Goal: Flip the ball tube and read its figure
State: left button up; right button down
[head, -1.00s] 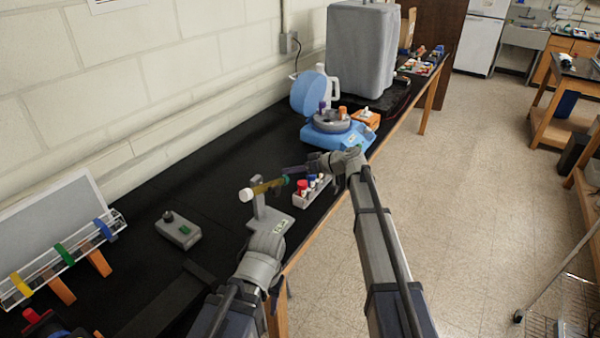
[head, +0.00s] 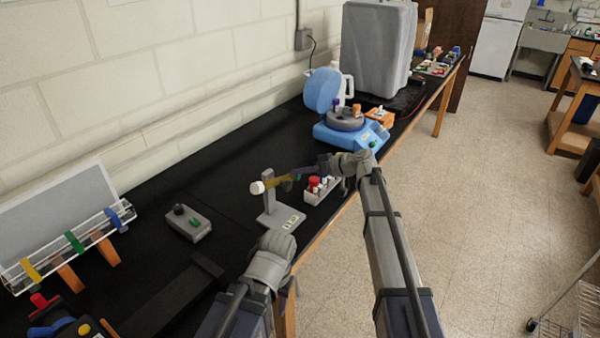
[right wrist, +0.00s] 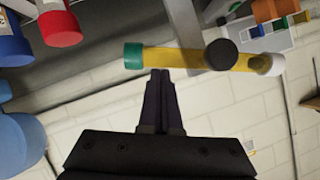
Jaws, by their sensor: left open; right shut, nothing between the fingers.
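The ball tube (head: 277,182) is a yellow tube with a white cap and a green cap. It lies near level, slightly tilted, on a grey stand (head: 269,196). In the right wrist view, the tube (right wrist: 185,60) crosses the picture past a black round knob (right wrist: 221,54), with its green cap at left. My right gripper (head: 296,171) is shut and empty at the green-capped end; its fingertips (right wrist: 160,75) meet the tube's edge in the picture, contact unclear. My left gripper (head: 272,258) is open, low in front of the stand. A small label on the stand's base is unreadable.
A rack of colour-capped tubes (head: 321,189) stands close right of the stand. A grey control box (head: 188,223) is at left, and a blue centrifuge (head: 352,135) behind. The wooden bench edge runs close beneath my arms. Black bench between box and stand is clear.

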jog(key=shift+f, duration=0.15)
jog(key=f+m+y+b, duration=0.1)
jog(key=f+m+b, duration=0.1)
jog(key=b, duration=0.2)
jog(key=s+a+f+m+g+y+b, duration=0.1)
jog(key=f+m+y+b, duration=0.1)
jog(key=b, duration=0.3)
jog(key=f+m+g+y+b, duration=0.1)
jog(key=f+m+b, duration=0.1)
jog(key=m+b, duration=0.1)
jog(key=shift+s+a+f+y+b, duration=0.15)
jog(key=shift+s+f+y+b, duration=0.2)
jog(key=shift+b, duration=0.5)
jog(key=shift+s+a+m+g+y+b, duration=0.15)
jog(key=shift+s+m+g+y+b, duration=0.15)
jog(key=shift+m+b, duration=0.35)
jog(key=shift+s+a+f, duration=0.1)
jog(key=shift+s+a, duration=0.1)
jog(key=shift+s, duration=0.05)
jog(key=shift+a, duration=0.1)
